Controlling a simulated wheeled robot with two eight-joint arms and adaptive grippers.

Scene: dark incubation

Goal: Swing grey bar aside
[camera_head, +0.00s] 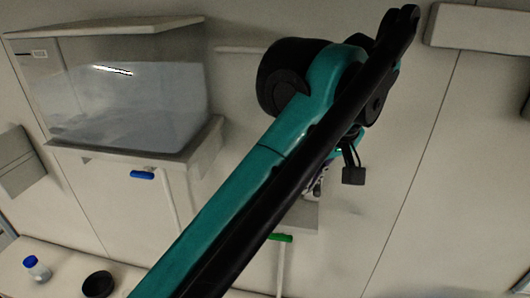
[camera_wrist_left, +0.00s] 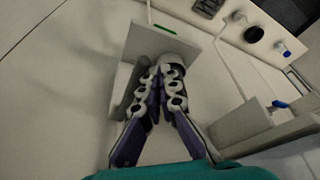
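My left arm crosses the head view. Its left gripper (camera_head: 318,186) is mostly hidden behind my arm. In the left wrist view, the fingers of my left gripper (camera_wrist_left: 165,72) come together with no clear gap. The tips are beside a pale grey plate-like box (camera_wrist_left: 143,44) on the wall, and contact is unclear. A green piece (camera_head: 281,238) sits on top of a thin pale grey upright bar (camera_head: 280,270) below the gripper. Another pale bar (camera_head: 235,50) lies level on the wall behind my arm. I cannot tell which is the task's grey bar. My right gripper is not in view.
A clear-walled tank (camera_head: 130,100) stands on a wall shelf (camera_head: 190,150) at left. A blue piece (camera_head: 142,175) is under it. A blue-capped bottle (camera_head: 36,268) and a black bowl (camera_head: 98,284) stand on the counter. The wall at right is mostly bare.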

